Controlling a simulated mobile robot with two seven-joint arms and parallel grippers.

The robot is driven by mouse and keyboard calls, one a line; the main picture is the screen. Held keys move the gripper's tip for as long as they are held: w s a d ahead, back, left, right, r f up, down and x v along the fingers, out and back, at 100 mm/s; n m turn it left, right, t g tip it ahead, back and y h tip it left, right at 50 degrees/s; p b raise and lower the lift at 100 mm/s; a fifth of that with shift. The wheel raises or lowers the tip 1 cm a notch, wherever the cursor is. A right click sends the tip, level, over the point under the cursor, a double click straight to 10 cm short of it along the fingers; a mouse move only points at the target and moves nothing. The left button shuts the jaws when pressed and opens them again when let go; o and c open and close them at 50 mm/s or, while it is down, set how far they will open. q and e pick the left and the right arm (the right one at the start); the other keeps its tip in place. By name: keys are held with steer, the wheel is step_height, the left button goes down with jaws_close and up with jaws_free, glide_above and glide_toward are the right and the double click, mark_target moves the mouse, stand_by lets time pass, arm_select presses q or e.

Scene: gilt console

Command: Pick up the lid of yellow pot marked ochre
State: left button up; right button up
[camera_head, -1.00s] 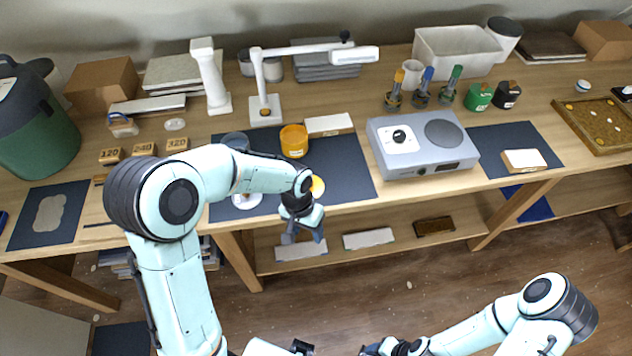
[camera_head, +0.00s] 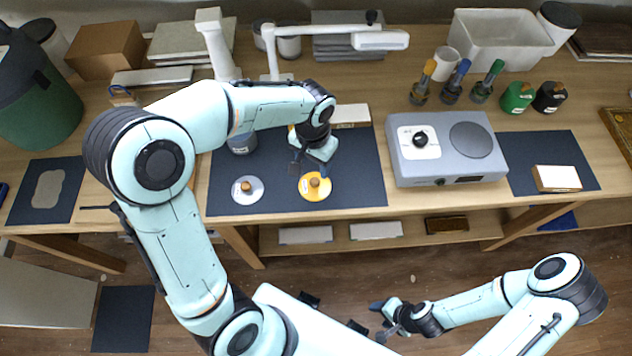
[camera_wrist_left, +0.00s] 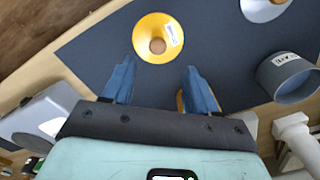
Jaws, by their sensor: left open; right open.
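The yellow lid (camera_head: 314,192) with a brown knob lies flat on the dark mat near the table's front edge. In the left wrist view the yellow lid (camera_wrist_left: 148,52) shows a small white label, too small to read. My left gripper (camera_head: 314,168) is open above and just behind the lid; in the wrist view its blue fingers (camera_wrist_left: 156,74) point toward the lid and appear apart from it. The yellow pot (camera_head: 291,134) is mostly hidden behind my gripper; a sliver (camera_wrist_left: 181,101) shows past one finger. My right gripper (camera_head: 384,319) is open and empty, low in front of the table.
A grey lid (camera_head: 247,198) lies left of the yellow one, with a grey pot (camera_head: 242,146) behind it. A white-topped block (camera_head: 350,114) sits behind the mat. A grey hotplate device (camera_head: 402,170) stands to the right. The mat's right front part is clear.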

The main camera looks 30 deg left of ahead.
mark_target(315, 181)
arm_select(q)
step_height(315, 181, down, 3)
steer(key=shift+w+f, duration=0.1)
steer(key=f, duration=0.4)
steer(key=shift+s+d, duration=0.2)
steer(key=shift+s, duration=0.05)
steer(key=shift+w+f, duration=0.1)
steer(key=shift+f, duration=0.45)
jaws_close()
